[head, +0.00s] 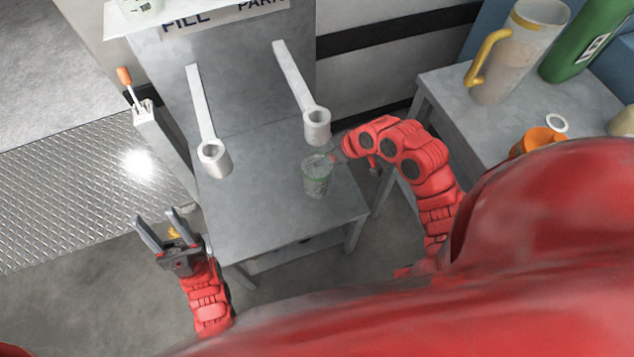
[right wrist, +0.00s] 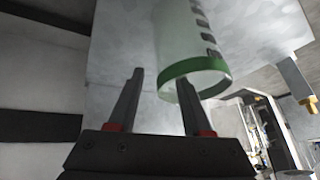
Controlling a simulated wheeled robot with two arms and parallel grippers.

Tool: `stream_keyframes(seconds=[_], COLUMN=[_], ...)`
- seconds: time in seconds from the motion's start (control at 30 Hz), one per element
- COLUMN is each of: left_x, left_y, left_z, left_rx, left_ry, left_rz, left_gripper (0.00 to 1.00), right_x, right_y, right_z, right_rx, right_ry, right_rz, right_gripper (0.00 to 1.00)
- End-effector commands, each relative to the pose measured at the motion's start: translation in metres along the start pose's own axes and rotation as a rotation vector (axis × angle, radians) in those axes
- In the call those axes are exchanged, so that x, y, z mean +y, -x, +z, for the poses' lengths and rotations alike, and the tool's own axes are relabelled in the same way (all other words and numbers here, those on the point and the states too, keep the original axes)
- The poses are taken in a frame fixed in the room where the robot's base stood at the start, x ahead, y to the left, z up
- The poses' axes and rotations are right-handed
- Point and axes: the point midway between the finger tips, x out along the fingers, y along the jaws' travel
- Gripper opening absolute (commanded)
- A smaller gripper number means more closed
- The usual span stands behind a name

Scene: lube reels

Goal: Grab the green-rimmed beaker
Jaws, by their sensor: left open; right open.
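The clear, green-tinted beaker (head: 317,178) stands on the grey metal table, just below the right-hand ring holder. In the right wrist view the beaker (right wrist: 188,38) shows its green rim and dark marks on its side. My right gripper (right wrist: 160,75) is open, with its fingers pointing at the beaker. The right-hand fingertip overlaps the green rim in the picture; I cannot tell whether it touches. In the head view the right fingers are hard to make out beside the beaker. My left gripper (head: 156,214) is open and empty, left of the table's front corner.
Two ring holders on arms, left (head: 213,157) and right (head: 317,126), reach out over the grey table (head: 262,205). A side table (head: 440,90) at the right holds a yellow-handled jug (head: 518,50), a green bottle (head: 590,40) and an orange object (head: 537,140).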

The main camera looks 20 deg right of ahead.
Motion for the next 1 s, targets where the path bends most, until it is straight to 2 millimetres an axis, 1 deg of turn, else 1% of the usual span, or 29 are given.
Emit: stream_keyframes(seconds=[0.03, 0.27, 0.3, 0.37, 0.4, 0.53, 1.0], left_x=[0.0002, 0.0001, 0.0001, 0.0001, 0.0001, 0.0001, 0.0001], left_y=[0.0035, 0.0017, 0.0016, 0.0016, 0.0017, 0.0017, 0.0017], left_z=[0.0005, 0.0002, 0.0002, 0.0002, 0.0002, 0.0002, 0.0003], left_rx=[0.000, 0.000, 0.000, 0.001, 0.000, 0.000, 0.000], left_ry=[0.000, 0.000, 0.000, 0.000, 0.000, 0.000, 0.000], left_rz=[0.000, 0.000, 0.000, 0.000, 0.000, 0.000, 0.000], left_gripper=[0.50, 0.50, 0.50, 0.50, 0.50, 0.50, 0.50], right_x=[0.0000, -0.0003, -0.0003, -0.0003, -0.0003, -0.0003, -0.0004], right_y=[-0.0032, -0.0018, -0.0018, -0.0018, -0.0018, -0.0019, -0.0019], right_z=[0.0006, -0.0004, -0.0003, -0.0003, -0.0002, -0.0001, -0.0001], right_rx=[0.000, -0.001, -0.001, -0.001, -0.001, -0.001, -0.001], right_ry=[0.001, 0.000, 0.000, 0.000, 0.000, 0.000, 0.000], right_rz=[0.000, 0.000, 0.000, 0.000, 0.000, 0.000, 0.000], right_gripper=[0.50, 0.50, 0.42, 0.32, 0.24, 0.01, 0.00])
